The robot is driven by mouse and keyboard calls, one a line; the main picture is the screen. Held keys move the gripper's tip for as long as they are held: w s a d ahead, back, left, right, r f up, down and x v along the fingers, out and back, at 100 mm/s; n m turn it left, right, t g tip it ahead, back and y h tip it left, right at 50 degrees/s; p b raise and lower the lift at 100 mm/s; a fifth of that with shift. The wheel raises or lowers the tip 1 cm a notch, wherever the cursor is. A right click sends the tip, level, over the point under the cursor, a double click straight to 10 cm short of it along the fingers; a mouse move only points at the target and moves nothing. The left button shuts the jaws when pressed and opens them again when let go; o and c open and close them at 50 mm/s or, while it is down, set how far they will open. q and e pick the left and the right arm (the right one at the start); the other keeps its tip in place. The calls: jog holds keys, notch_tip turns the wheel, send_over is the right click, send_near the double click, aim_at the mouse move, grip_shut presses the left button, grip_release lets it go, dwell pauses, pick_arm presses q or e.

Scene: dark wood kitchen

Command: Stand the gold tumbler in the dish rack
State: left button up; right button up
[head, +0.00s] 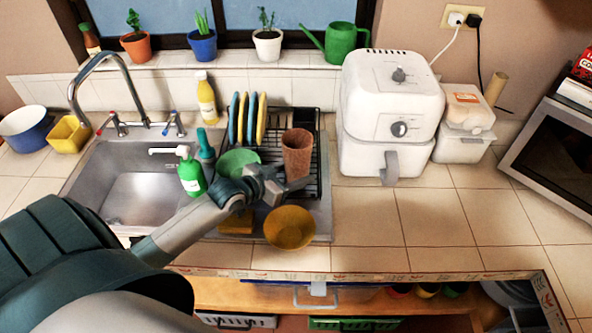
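The tumbler (297,153), reddish brown-gold and speckled, stands upright with its wide mouth up at the right part of the black wire dish rack (325,150). My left gripper (287,190) is just below and in front of the tumbler in the picture. Its two fingers are spread apart and nothing shows between them. Whether a finger touches the tumbler's base I cannot tell. My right gripper is not in view.
Several blue and yellow plates (247,118) stand in the rack left of the tumbler. A green bowl (238,161) and a yellow bowl (290,227) are close to my gripper. A green soap bottle (190,173) stands by the sink (135,190). A white air fryer (388,115) is to the right. The front-right counter is clear.

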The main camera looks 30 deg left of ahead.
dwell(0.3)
pick_arm(q)
jog(key=o, duration=1.3)
jog(key=shift+f, duration=0.1)
jog(key=shift+s, duration=0.1)
jog(key=b+v, duration=0.3)
jog(key=v, duration=0.9)
